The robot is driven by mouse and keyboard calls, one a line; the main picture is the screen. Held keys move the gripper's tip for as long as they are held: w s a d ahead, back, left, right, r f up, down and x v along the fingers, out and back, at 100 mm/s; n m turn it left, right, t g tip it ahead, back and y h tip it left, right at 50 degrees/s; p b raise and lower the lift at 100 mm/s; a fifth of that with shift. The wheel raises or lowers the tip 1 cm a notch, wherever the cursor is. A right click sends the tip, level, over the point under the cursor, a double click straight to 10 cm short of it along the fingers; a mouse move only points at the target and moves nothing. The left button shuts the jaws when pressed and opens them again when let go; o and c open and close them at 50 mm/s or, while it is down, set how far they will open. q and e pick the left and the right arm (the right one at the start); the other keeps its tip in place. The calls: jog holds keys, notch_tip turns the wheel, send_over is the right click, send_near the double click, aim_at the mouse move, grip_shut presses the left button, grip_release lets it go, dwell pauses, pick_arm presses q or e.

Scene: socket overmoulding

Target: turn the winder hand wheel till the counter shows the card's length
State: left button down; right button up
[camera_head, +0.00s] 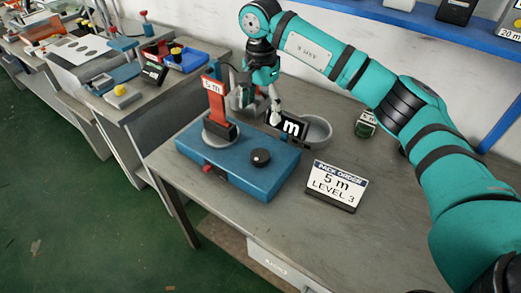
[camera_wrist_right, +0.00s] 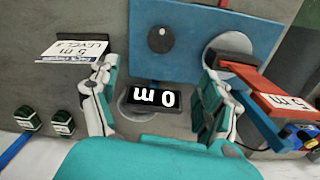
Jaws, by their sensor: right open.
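The blue winder base (camera_head: 199,152) sits on the grey bench. It carries a black round knob (camera_head: 261,157) and a grey disc under a red upright labelled "5 m" (camera_head: 215,100). I cannot tell which is the hand wheel. The counter (camera_head: 288,125) is a black block behind the base. It reads "0 m", upside down, in the right wrist view (camera_wrist_right: 153,99). The card (camera_head: 333,185) reads "PACK ORDER 5 m LEVEL 3". My right gripper (camera_head: 261,104) is open and empty, behind the base near the counter; its fingers flank the counter in the wrist view. My left gripper is not in view.
A blue shelf edge (camera_head: 420,22) runs above the bench's back. Another bench at left holds a blue tray (camera_head: 189,61). The bench's front right is clear.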

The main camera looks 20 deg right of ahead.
aim_at(261, 155)
notch_tip(261, 155, down, 16)
jog(key=p, duration=0.2)
jog(key=shift+a+r+p, duration=0.1)
jog(key=shift+a+p, duration=0.05)
jog(key=shift+p, duration=0.2)
jog(key=shift+f, duration=0.6)
jog(key=c, duration=1.2)
jog(key=shift+m, duration=0.4)
